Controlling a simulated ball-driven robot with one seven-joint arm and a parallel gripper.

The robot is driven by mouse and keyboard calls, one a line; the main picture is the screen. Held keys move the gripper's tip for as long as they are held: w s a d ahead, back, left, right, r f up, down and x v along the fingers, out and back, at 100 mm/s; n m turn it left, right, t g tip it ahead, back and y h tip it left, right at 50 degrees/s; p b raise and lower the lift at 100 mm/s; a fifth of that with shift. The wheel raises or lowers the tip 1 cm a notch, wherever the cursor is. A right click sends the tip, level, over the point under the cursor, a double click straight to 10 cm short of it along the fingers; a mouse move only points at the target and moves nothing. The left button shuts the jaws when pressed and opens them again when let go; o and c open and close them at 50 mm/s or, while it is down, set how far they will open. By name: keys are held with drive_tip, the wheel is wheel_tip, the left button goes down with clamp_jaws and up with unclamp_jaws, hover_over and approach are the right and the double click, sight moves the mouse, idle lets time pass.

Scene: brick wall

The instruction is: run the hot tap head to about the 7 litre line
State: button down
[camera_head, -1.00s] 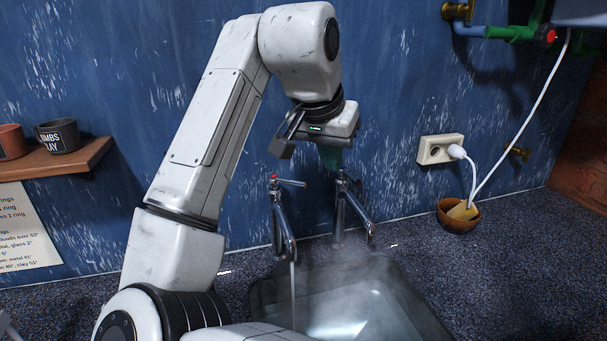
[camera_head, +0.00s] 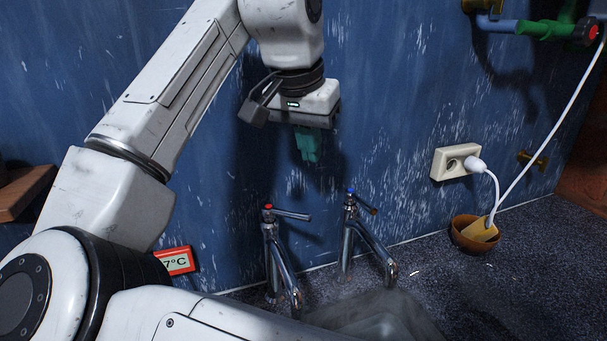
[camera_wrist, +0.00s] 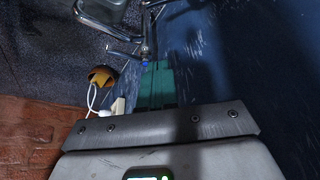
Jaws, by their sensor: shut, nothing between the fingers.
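The hot tap (camera_head: 274,250), chrome with a red-marked head (camera_head: 268,207), stands at the wall; its lever points right. The cold tap (camera_head: 357,237) with a blue mark is to its right. My gripper (camera_head: 308,158) has teal fingers, shut and empty, above and between the two tap heads, apart from both. In the wrist view the fingers (camera_wrist: 155,86) appear just below the blue-marked tap head (camera_wrist: 145,63). The sink (camera_head: 385,318) shows only in part at the bottom, under faint steam. Its water level and litre lines cannot be seen, nor any stream below the hot spout.
A brown bowl (camera_head: 474,233) with a sponge-like yellow block sits on the speckled counter, right of the taps. A white plug and cable run from the wall socket (camera_head: 455,162). A red-framed temperature sign (camera_head: 178,262) is partly behind my arm. A shelf (camera_head: 30,190) is at left.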

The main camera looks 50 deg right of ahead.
wheel_tip(320, 180, down, 10)
drive_tip(key=shift+a+r+p, duration=0.15)
drive_tip(key=shift+a+p, duration=0.15)
drive_tip(key=shift+p, duration=0.05)
